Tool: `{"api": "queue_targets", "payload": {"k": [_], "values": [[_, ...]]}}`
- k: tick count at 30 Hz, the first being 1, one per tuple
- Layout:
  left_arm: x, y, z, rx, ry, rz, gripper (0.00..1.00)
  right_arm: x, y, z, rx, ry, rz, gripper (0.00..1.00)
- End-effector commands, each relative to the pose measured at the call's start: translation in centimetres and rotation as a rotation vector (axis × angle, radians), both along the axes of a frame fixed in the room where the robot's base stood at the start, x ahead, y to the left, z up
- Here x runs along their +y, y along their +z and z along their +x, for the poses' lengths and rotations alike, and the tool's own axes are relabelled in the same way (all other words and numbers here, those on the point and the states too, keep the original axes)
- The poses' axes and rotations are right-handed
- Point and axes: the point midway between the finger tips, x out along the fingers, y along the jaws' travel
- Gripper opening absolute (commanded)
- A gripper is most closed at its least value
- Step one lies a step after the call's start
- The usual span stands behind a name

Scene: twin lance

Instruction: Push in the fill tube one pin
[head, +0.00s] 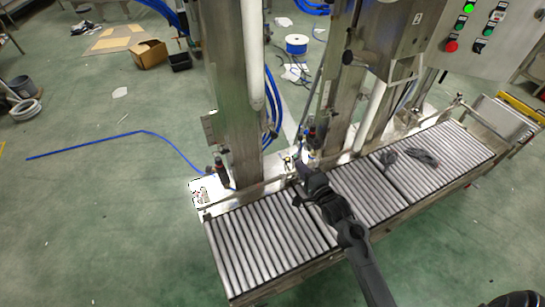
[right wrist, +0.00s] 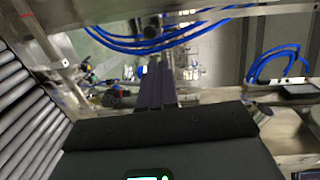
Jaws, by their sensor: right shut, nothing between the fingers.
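Two pale fill tubes hang along the metal columns in the head view, a left one (head: 254,65) and a right one (head: 376,105). I cannot make out the pin or tell which tube is number one. My right gripper (head: 301,180) reaches over the roller conveyor (head: 245,245) to its back rail, beside small fittings (head: 310,140) between the columns. In the right wrist view its dark fingers (right wrist: 157,85) are together with nothing between them, pointing at the blurred fittings behind. I cannot tell whether they touch anything. My left gripper is not in view.
A control box (head: 480,35) with red and green buttons is at upper right. Dark objects (head: 422,156) lie on the rollers to the right. Blue hoses (head: 270,125) run behind the left column. The near left rollers are clear.

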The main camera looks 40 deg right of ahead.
Motion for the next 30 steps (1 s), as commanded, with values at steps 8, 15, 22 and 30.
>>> {"api": "queue_targets", "payload": {"k": [8,15,22,30], "values": [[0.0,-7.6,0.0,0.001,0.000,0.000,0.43,-1.0,-4.3,2.1,-0.067,-0.028,0.017,0.00],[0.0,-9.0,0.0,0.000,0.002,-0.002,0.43,-1.0,-4.5,3.1,-0.088,-0.028,0.018,0.00],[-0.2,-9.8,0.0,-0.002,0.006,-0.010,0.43,-1.5,-4.4,5.6,-0.090,-0.028,0.016,0.00],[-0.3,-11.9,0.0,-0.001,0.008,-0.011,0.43,-2.5,-4.5,10.5,-0.090,-0.028,0.015,0.00]]}}
